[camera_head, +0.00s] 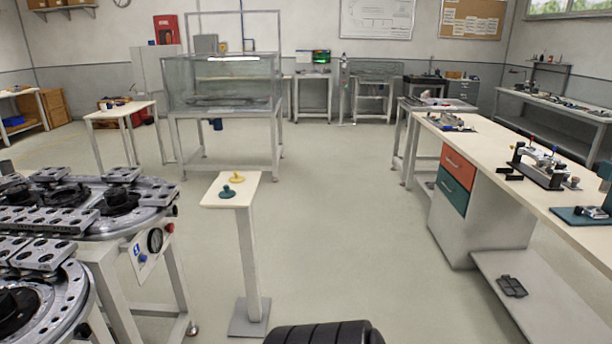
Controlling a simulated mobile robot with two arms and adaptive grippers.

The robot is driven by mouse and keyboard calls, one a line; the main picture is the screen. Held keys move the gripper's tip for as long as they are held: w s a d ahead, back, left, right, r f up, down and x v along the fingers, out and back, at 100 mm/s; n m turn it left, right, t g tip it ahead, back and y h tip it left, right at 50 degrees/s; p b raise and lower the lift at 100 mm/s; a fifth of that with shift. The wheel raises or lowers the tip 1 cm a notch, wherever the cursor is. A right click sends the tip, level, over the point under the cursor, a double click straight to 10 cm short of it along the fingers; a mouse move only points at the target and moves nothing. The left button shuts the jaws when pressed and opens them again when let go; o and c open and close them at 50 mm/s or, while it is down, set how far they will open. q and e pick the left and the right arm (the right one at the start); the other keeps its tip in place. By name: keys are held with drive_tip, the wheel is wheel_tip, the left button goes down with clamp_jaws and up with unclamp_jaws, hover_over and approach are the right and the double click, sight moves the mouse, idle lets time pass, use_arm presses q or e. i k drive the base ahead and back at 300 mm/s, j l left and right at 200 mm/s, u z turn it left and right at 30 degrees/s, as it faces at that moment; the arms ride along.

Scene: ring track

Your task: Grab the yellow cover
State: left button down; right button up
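A small yellow cover (237,177) with a knob on top lies on a narrow white pedestal table (246,192) near the middle of the view. A dark green cover (227,192) of similar shape lies just in front of it and to its left, near the table's front edge. The two look close together but apart. Neither of my grippers shows in the head view, so I cannot see whether they are open or shut. Nothing is seen touching the yellow cover.
A ring track (95,225) with metal blocks fills the left foreground. A long workbench (540,175) with tools and drawers runs along the right. A glass-walled stand (225,125) is behind the pedestal. A black ribbed object (325,333) is at the bottom. Floor right of the pedestal is clear.

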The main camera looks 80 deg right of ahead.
sight(236, 178)
drive_tip(key=l+z, duration=0.1)
drive_tip(key=z, duration=2.15)
